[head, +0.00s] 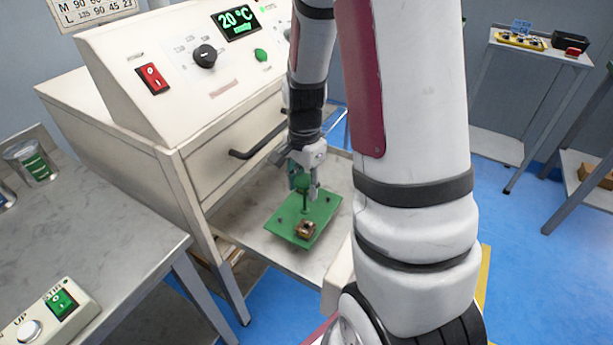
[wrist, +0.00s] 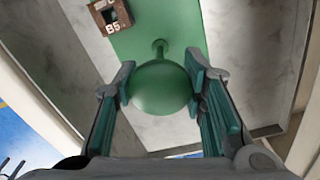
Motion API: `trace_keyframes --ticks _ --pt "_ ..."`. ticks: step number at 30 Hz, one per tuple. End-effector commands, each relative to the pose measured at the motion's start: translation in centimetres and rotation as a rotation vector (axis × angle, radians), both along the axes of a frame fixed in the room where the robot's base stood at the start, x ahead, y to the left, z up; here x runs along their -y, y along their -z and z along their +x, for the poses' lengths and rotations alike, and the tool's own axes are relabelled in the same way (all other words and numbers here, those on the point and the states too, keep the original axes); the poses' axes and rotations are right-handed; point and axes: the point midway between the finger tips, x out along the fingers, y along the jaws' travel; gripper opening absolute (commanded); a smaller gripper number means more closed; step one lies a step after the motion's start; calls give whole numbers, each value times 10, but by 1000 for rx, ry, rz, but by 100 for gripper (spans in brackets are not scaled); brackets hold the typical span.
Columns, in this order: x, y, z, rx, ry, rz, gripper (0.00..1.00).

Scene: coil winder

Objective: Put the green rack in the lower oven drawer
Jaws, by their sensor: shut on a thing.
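The green rack (head: 322,209) is a flat green plate with an upright stem and a round green knob (wrist: 158,88). A small brown block (head: 306,230) sits on the plate; it also shows in the wrist view (wrist: 110,16), marked B5. My gripper (head: 306,187) has its fingers on both sides of the knob and is shut on it. The lower oven drawer (head: 262,243) is pulled out, and the rack is over its grey floor. I cannot tell whether the plate touches the floor. My arm hides part of the drawer's right side.
The oven (head: 130,140) has a closed upper drawer with a dark handle (head: 258,141) just above and left of my gripper. A grey table (head: 90,235) with a control box (head: 48,315) stands at the left. A small side table (head: 540,50) stands at the back right.

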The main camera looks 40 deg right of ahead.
Motion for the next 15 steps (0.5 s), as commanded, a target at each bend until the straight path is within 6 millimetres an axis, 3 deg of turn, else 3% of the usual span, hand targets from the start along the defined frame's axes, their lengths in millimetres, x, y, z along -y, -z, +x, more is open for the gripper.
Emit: trace_keyframes --ticks 7,15 --pt "41 7 43 1 0 -1 0" --pt "59 8 61 0 -1 0 0"
